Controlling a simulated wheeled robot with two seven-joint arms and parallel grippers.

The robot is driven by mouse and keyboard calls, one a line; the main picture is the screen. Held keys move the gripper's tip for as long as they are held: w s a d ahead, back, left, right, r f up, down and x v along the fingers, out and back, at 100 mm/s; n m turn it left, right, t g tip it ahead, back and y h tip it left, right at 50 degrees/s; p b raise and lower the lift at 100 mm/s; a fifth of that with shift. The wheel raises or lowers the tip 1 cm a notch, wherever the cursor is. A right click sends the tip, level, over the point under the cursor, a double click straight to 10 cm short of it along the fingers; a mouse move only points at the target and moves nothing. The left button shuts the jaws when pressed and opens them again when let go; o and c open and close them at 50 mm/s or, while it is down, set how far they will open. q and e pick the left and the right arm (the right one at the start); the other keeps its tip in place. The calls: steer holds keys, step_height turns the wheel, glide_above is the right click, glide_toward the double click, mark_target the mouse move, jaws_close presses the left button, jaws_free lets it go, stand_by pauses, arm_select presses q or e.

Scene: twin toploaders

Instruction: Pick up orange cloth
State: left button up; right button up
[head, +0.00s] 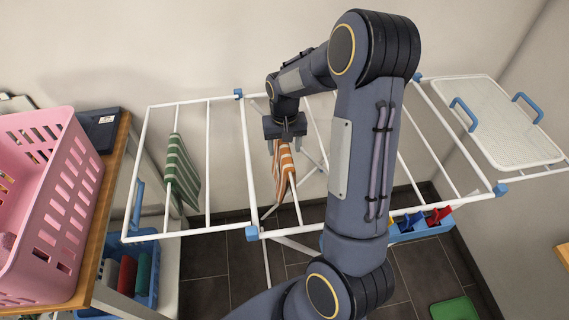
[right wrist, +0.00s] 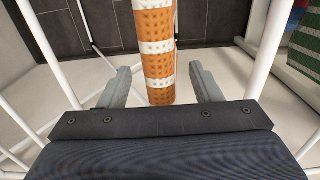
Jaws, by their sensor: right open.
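The orange cloth (head: 283,168), striped with white, hangs over a bar of the white drying rack (head: 246,165) in the head view. In the right wrist view the orange cloth (right wrist: 157,50) runs up the middle of the picture, between the two fingers at its near end. My right gripper (head: 284,143) is open at the top of the cloth, and its fingers (right wrist: 158,88) stand apart on either side of it. I see a gap between each finger and the cloth. My left gripper is in neither view.
A green striped cloth (head: 181,170) hangs on the rack to the left. A pink basket (head: 62,205) stands on a wooden top at far left. A blue crate (head: 147,262) with rolled cloths is below. A white mesh tray (head: 497,120) is at right. My right arm hides the rack's middle.

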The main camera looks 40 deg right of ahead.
steer(key=shift+f, duration=0.3)
jaws_close()
steer(key=shift+r, duration=0.1)
